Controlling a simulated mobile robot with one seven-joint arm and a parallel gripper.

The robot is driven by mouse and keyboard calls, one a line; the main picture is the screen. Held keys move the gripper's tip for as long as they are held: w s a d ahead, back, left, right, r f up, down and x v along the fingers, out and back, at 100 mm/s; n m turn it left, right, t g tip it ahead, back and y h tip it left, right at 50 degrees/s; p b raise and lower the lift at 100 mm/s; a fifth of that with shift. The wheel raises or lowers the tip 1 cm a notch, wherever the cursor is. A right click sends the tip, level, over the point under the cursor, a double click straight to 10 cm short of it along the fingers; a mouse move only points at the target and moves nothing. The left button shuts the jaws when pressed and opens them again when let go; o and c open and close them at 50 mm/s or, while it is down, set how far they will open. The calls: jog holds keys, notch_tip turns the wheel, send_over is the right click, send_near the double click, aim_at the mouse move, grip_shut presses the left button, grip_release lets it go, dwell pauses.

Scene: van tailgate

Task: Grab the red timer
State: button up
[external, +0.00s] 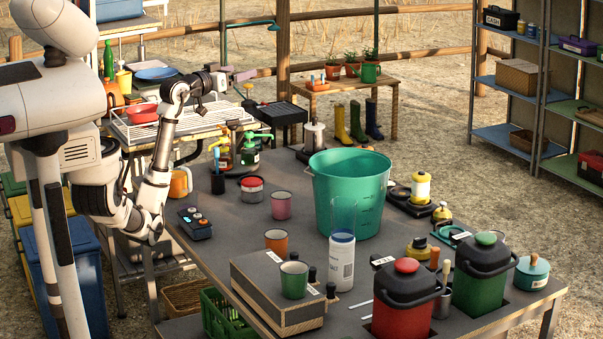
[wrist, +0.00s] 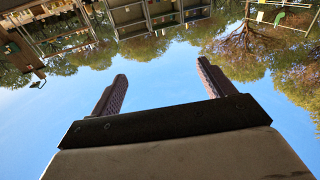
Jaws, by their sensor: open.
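A small round red-and-white item (external: 252,189) stands on the grey table near its back left part. It may be the red timer, but it is too small to tell it from a lidded tin. My gripper (external: 238,77) is raised well above the table, up and left of that item in the external view, with its fingers level and pointing right. In the wrist view the two fingers (wrist: 162,72) stand wide apart with only sky between them. My gripper is open and empty. No timer shows in the wrist view.
A large teal bucket (external: 349,195) stands mid-table, with a pink cup (external: 281,205) and orange cup (external: 277,241) left of it. A dark box with buttons (external: 195,222) lies at the left edge. Bottles (external: 222,151) crowd the back left. Red (external: 402,303) and green bins stand at front right.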

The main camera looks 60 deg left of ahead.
notch_tip(320, 180, down, 10)
jog(key=w+d+m+g+h, duration=0.2)
jog(key=w+g+h, duration=0.1)
jog(key=g, duration=0.3)
jog(key=g+h+p, duration=0.1)
jog(key=g, duration=0.7)
send_near(249, 180)
jog(key=shift+m, duration=0.3)
jog(key=x, duration=0.6)
jog(key=shift+s+a+f, duration=0.25)
jog(key=shift+a, duration=0.15)
jog(key=shift+w+d+p+x, duration=0.15)
jog(key=shift+p+x, duration=0.1)
jog(key=shift+x, duration=0.75)
jog(key=shift+w+d+p+x, duration=0.1)
jog(key=shift+d+p+x, duration=0.15)
jog(key=shift+x, duration=0.75)
jog(key=shift+w+d+p+x, duration=0.1)
jog(key=shift+p+x, duration=0.2)
jog(key=shift+x, duration=0.7)
jog(key=shift+s+r+t, duration=0.1)
jog(key=shift+t, duration=0.2)
jog(key=shift+c, duration=0.3)
jog(key=c, duration=1.1)
jog(key=shift+r, duration=0.1)
